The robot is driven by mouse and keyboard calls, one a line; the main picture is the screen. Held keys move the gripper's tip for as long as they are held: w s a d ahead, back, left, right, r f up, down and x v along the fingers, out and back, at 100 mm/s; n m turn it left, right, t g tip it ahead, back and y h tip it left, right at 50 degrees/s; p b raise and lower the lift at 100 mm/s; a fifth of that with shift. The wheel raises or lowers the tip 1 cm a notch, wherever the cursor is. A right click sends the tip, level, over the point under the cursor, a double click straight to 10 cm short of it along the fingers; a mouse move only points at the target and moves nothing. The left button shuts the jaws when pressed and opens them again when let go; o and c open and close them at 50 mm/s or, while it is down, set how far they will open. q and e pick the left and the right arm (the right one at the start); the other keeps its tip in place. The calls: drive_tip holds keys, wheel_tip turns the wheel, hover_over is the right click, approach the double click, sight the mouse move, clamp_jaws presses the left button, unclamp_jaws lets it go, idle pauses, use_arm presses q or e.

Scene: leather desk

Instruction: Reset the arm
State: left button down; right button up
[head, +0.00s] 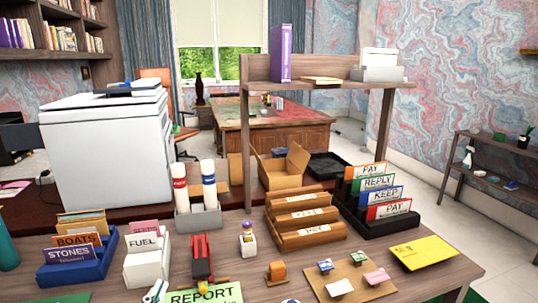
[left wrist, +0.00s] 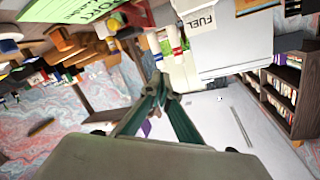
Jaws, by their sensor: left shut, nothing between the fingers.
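My left gripper (head: 7,243) shows only in part at the far left edge of the head view, as a dark teal shape beside the desk. In the left wrist view its two teal fingers (left wrist: 160,85) come together at the tips, shut with nothing between them. It is left of the blue STONES file holder (head: 75,255), apart from it as far as I can see. Most of the left arm is out of the head view.
The wooden desk carries a white FUEL holder (head: 146,262), a red stapler-like object (head: 201,262), a green REPORT sheet (head: 205,294), brown file trays (head: 305,217) and a black card rack (head: 378,218). A large white machine (head: 107,150) stands behind at the left.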

use_arm(q)
drive_tip(key=s+a+f+g+y, duration=0.1)
drive_tip(key=s+a+f, duration=0.1)
drive_tip(key=f, duration=0.2)
drive_tip(key=s+a+f+g, duration=0.2)
drive_tip(key=s+a+f, duration=0.1)
drive_tip(key=f, duration=0.1)
drive_tip(key=s+a+f+g+y, duration=0.1)
drive_tip(key=s+a+f+g, duration=0.1)
drive_tip(key=a+f, duration=0.1)
drive_tip(key=shift+s+f+y, duration=0.2)
drive_tip(key=shift+f+y, duration=0.1)
drive_tip(key=shift+f, duration=0.4)
drive_tip(key=s+a+f+m+g+y, duration=0.1)
drive_tip(key=s+a+f+g, duration=0.15)
drive_tip(key=s+f, duration=0.2)
drive_tip(key=s+a+f+m+g, duration=0.1)
drive_tip(key=s+a+f+g, duration=0.1)
drive_tip(key=s+a+f, duration=0.3)
drive_tip(key=d+f+n+t+h, duration=0.1)
drive_tip(key=d+f+h, duration=0.2)
drive_tip(key=d, duration=0.6)
drive_tip(key=d+f+n+t+h, duration=0.2)
drive_tip(key=d+f+h, duration=0.2)
drive_tip(key=d+f, duration=0.4)
drive_tip(key=shift+w+d+f+p, duration=0.3)
drive_tip(key=shift+w+d, duration=0.1)
drive_tip(key=shift+d, duration=0.25)
drive_tip(key=shift+t, duration=0.25)
